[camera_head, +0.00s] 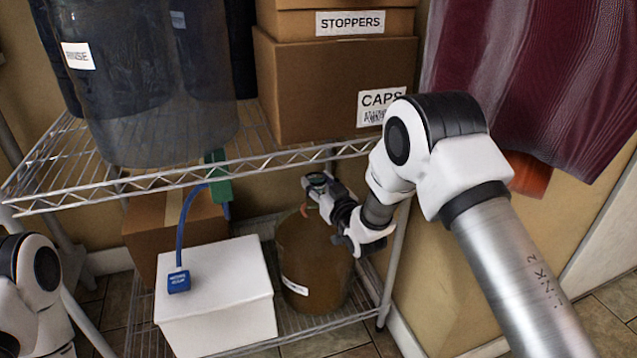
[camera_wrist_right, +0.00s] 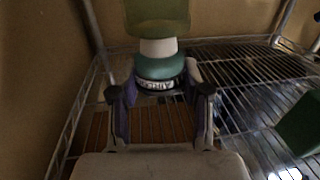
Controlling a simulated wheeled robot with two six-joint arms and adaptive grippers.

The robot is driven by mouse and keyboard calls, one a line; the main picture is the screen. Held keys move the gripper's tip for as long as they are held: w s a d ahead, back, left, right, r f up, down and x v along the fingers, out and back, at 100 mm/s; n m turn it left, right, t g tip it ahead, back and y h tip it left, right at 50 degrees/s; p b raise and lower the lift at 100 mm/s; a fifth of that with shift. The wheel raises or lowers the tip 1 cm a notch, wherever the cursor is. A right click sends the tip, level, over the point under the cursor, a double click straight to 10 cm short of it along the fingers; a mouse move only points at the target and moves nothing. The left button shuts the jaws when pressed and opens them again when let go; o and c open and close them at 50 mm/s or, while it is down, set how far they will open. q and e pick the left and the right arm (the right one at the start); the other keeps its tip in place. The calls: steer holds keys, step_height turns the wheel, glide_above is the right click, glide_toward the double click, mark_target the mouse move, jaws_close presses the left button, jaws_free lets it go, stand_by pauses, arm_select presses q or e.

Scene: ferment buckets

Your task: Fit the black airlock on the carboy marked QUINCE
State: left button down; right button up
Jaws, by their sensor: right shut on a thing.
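A brown carboy (camera_head: 312,262) stands on the lower wire shelf. Its white label (camera_head: 295,286) is too small to read. My right gripper (camera_head: 322,192) is over the carboy's top and shut on a small piece (camera_head: 317,180) with a dark and green round top. In the right wrist view the fingers of my right gripper (camera_wrist_right: 160,97) close around a black band with white lettering (camera_wrist_right: 160,85). A teal ring (camera_wrist_right: 160,67), a white part and a green translucent part show beyond it. I cannot tell whether the piece touches the carboy's mouth. My left arm shows at the lower left, its gripper out of view.
A white box (camera_head: 215,290) with a blue tag (camera_head: 178,282) on a blue cord stands left of the carboy, and a cardboard box (camera_head: 160,235) behind it. The upper shelf edge (camera_head: 200,176) runs above. CAPS box (camera_head: 325,90) and a dark RINSE bucket (camera_head: 160,110) stand on it.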

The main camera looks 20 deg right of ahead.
steer(key=shift+f, duration=0.55)
steer(key=shift+f, duration=0.35)
stand_by(1.4)
steer(key=o, duration=1.2)
